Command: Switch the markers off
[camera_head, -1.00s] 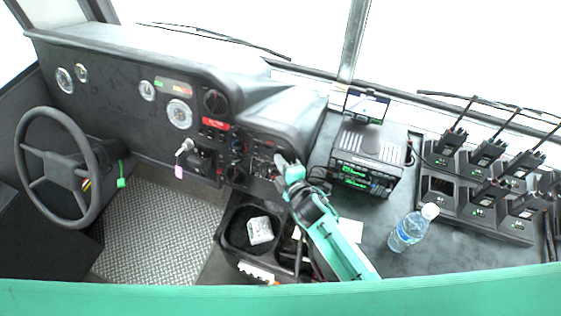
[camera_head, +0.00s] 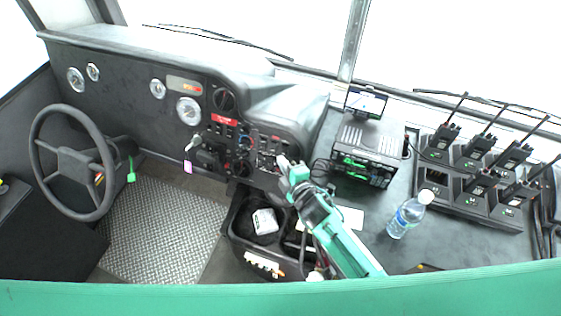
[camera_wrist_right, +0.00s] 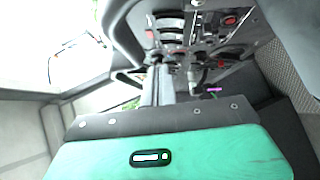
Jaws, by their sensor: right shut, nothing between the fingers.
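The dark switch panel (camera_head: 262,146) is on the dashboard, right of the steering wheel. It carries small switches and a red-lit one, too small to read. In the right wrist view the panel shows rocker switches (camera_wrist_right: 170,27) and red knobs or lights at the top. I cannot tell which switch is for the markers. My right gripper (camera_head: 284,163) is shut and empty, its tips close to the panel's right part. In the wrist view the tips of the right gripper (camera_wrist_right: 160,75) point at the panel; contact is unclear. My left gripper is not in view.
A radio unit (camera_head: 366,152) with a phone (camera_head: 366,102) behind it stands right of my gripper. A water bottle (camera_head: 408,215) and several handheld radios in chargers (camera_head: 470,203) are further right. A bin (camera_head: 240,238) is below. A key with a pink tag (camera_head: 188,166) hangs left.

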